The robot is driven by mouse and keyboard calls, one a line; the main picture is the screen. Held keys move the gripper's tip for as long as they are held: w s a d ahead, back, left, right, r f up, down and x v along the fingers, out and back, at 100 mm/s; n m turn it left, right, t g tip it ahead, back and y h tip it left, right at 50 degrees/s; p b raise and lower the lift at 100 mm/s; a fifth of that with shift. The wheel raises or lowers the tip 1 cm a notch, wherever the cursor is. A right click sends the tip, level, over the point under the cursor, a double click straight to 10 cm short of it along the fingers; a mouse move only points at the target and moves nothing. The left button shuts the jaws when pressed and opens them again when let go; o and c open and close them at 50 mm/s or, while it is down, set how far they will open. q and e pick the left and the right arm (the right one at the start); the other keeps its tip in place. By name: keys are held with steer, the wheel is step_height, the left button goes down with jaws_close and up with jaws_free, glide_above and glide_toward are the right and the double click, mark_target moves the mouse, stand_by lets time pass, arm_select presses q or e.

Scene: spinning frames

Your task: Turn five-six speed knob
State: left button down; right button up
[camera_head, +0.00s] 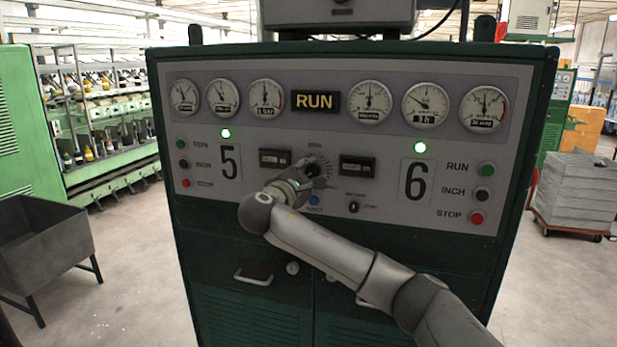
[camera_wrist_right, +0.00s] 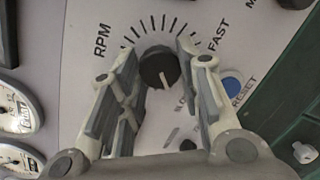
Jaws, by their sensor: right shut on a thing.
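The speed knob (camera_head: 312,168) is a round black knob at the middle of the grey panel, between the 5 and the 6. In the right wrist view the knob (camera_wrist_right: 160,68) has a pale pointer line and sits inside a ring of tick marks, with RPM and FAST printed beside it. My right gripper (camera_head: 303,177) is at the panel, and its two fingers (camera_wrist_right: 158,65) stand on either side of the knob, shut on it. The fingers and hand hide part of the knob and dial in the head view. My left gripper is not in view.
A blue RESET button (camera_wrist_right: 231,82) is close beside one finger; it also shows in the head view (camera_head: 314,201). A small black switch (camera_head: 353,207) is to the lower right. Gauges and a lit RUN sign (camera_head: 315,102) line the top. A grey bin (camera_head: 45,250) stands at left.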

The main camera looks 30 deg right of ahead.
steer(key=shift+f+m+b, duration=0.25)
steer(key=shift+m+b, duration=0.35)
steer(key=shift+b, duration=0.15)
steer(key=m+b, duration=0.4)
steer(key=shift+y+b, duration=0.3)
steer(key=shift+y, duration=0.1)
steer(key=m+b, duration=0.3)
steer(key=shift+r+y, duration=0.1)
steer(key=shift+y, duration=0.2)
steer(key=m+b, duration=0.1)
steer(key=m, duration=0.1)
steer(key=shift+m+b, duration=0.4)
steer(key=m+b, duration=0.2)
steer(key=m, duration=0.1)
steer(key=shift+r+t+y, duration=0.1)
steer(key=shift+t+y, duration=0.2)
steer(key=m+b, duration=0.2)
steer(key=m, duration=0.1)
steer(key=shift+s+m+t+y, duration=0.1)
steer(key=shift+m+t+y, duration=0.2)
steer(key=shift+t, duration=0.1)
steer(key=m+b, duration=0.1)
steer(key=m, duration=0.2)
steer(key=shift+d+m, duration=0.15)
steer(key=shift+m, duration=0.25)
steer(key=shift+s+r+m+t+y+b, duration=0.1)
steer(key=shift+m+t+y+b, duration=0.35)
steer(key=shift+m, duration=0.95)
